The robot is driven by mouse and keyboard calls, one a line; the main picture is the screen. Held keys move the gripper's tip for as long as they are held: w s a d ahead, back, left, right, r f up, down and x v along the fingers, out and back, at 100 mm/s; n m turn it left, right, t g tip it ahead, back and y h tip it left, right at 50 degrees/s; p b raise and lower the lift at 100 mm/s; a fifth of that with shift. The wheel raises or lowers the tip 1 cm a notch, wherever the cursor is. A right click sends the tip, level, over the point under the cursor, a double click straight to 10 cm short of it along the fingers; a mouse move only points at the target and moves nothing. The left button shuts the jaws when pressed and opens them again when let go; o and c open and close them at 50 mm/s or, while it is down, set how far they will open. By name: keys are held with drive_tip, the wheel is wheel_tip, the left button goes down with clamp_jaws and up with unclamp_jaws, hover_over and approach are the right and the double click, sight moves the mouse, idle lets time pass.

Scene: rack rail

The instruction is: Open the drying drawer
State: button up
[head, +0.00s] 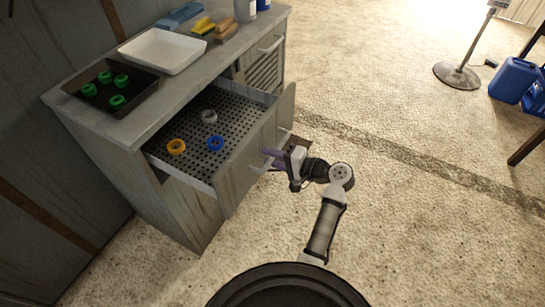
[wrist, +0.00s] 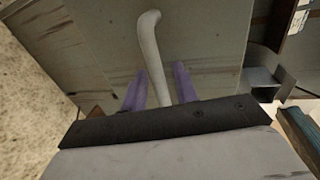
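The drying drawer (head: 236,178) is pulled well out of the grey cabinet in the head view. Its perforated floor shows, with an orange ring (head: 176,146), a blue ring (head: 215,143) and a grey ring (head: 209,116) on it. My gripper (head: 272,159) is at the outer face of the drawer front. In the wrist view, the pale bar handle (wrist: 153,50) runs between the purple fingers of my gripper (wrist: 160,88), which sit close on both sides of it. The handle's lower end is hidden behind the gripper body.
The countertop (head: 142,112) above holds a black tray (head: 133,82) with several green rings, a white tray (head: 178,67) and yellow items (head: 203,25). A stand (head: 457,75) and blue canisters (head: 514,78) are far right.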

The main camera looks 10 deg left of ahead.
drive_tip(key=b+v, duration=0.2)
drive_tip(key=v, duration=1.2)
drive_tip(key=shift+b, duration=0.35)
drive_tip(key=shift+w+a+f, duration=0.1)
drive_tip(key=shift+w, duration=0.05)
